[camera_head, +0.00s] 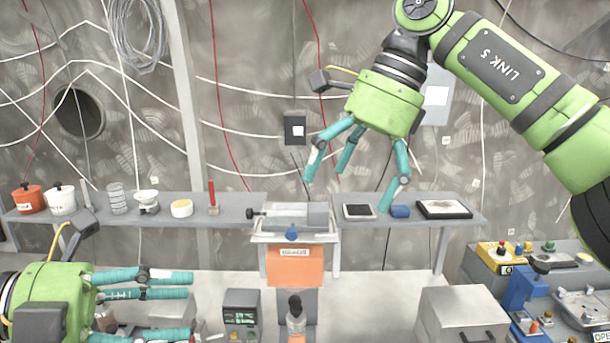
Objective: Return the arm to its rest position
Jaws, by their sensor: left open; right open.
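My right gripper (352,172) hangs from the green arm that comes in from the upper right. Its teal fingers are spread open and point down, in front of the wall and the shelf. One fingertip overlaps a small blue object (400,211) on the shelf in the picture; I cannot tell whether they touch. No object shows between its fingers. My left gripper (190,305) is at the lower left, with its teal fingers pointing right. It is open and empty, and part of it is cut off by the frame edge.
A grey shelf (235,209) along the wall holds an orange pot (28,199), a white pot (61,200), a scale and a dark tray (444,209). A vise (290,216) stands mid-shelf above an orange box (294,267). A cluttered bench (470,262) is at right.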

